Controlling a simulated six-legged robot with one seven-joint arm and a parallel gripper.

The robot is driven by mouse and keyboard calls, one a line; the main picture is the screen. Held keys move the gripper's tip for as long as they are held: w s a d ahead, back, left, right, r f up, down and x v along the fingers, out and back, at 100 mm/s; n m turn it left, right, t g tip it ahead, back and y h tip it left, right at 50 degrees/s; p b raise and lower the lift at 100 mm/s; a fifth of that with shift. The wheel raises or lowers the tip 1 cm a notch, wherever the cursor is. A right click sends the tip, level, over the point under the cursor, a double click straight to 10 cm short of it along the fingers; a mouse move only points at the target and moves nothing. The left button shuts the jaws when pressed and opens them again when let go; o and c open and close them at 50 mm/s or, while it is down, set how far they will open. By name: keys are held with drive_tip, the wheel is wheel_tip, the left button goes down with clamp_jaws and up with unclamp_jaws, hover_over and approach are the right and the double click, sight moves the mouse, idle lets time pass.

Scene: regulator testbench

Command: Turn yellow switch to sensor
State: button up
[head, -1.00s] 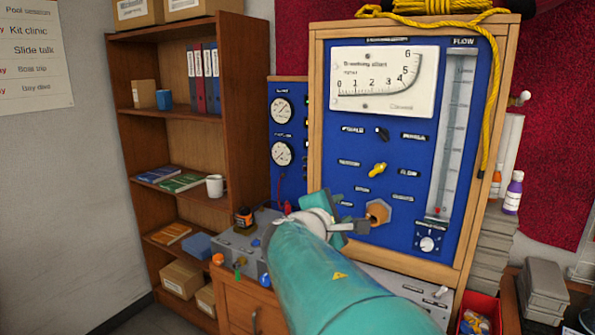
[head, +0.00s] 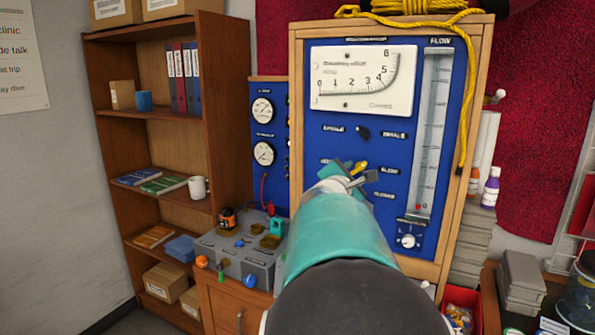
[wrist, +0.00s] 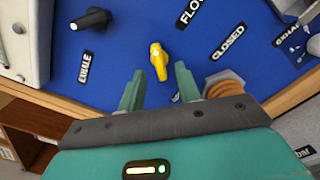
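The yellow switch (head: 359,168) is a small knob on the blue panel (head: 335,215), partly hidden behind my gripper in the head view. In the wrist view the yellow switch (wrist: 159,61) shows whole, its lower end pointing down between and just beyond my two fingertips. My gripper (wrist: 158,74) is open, with a finger on either side of the switch's line and a gap between them. I cannot tell whether either finger touches the switch. A label reading "SENSOR" is not readable in these frames.
CLOSED (wrist: 228,42) and FLOW labels are on the other side. A brass fitting (wrist: 223,88) sticks out behind the right finger. A grey control box (head: 238,255) stands at lower left.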

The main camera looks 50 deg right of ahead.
sight(358, 168)
drive_tip(key=shift+w+d, duration=0.15)
drive_tip(key=shift+d, duration=0.9)
drive_tip(key=shift+c, duration=0.4)
clamp_jaws()
